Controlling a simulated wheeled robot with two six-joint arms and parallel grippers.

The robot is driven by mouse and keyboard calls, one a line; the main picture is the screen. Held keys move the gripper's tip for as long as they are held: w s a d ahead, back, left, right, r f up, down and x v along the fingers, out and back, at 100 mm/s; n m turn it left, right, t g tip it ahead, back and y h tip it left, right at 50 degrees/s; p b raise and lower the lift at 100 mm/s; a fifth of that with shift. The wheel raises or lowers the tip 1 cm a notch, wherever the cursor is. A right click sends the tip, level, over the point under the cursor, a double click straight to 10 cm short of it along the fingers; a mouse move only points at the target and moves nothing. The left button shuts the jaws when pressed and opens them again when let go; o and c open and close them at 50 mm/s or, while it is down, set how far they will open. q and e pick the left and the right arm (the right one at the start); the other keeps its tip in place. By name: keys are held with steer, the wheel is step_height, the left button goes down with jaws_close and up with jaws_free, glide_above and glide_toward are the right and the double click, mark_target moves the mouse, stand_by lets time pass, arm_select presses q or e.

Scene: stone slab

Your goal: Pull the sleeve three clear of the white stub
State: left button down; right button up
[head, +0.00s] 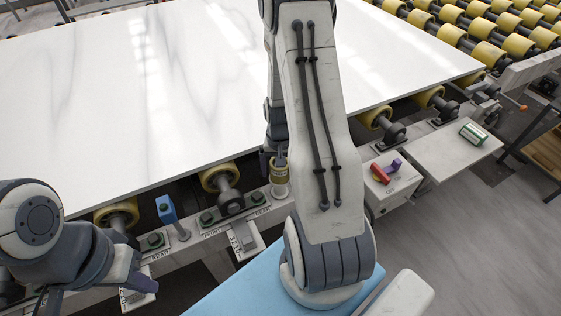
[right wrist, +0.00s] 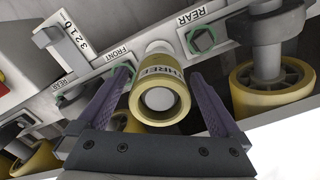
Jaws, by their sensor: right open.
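The yellow sleeve (right wrist: 144,108), lettered THREE, sits around the white stub (right wrist: 157,47). The stub's pale round end shows inside the sleeve's near opening in the right wrist view. My right gripper (right wrist: 162,80) is open, with one purple finger on each side of the sleeve and visible gaps between. In the head view the sleeve (head: 280,188) shows just below my right gripper (head: 275,160), whose jaws are mostly hidden by my arm. My left gripper (head: 142,284) is low at the left, away from the sleeve; its jaw opening is not clear.
A large white slab (head: 130,90) lies on yellow rollers behind the rail (head: 215,228). The rail carries green bolts, FRONT and REAR labels and a blue-topped post (head: 168,212). A box with a red handle (head: 382,173) and a pale shelf (head: 440,155) stand to the right.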

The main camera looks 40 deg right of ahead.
steer(key=shift+f, duration=0.3)
steer(key=c, duration=1.4)
steer(key=shift+o, duration=0.2)
steer(key=shift+r+p, duration=3.25)
steer(key=shift+r, duration=0.4)
step_height(320, 180, up, 6)
steer(key=p, duration=0.5)
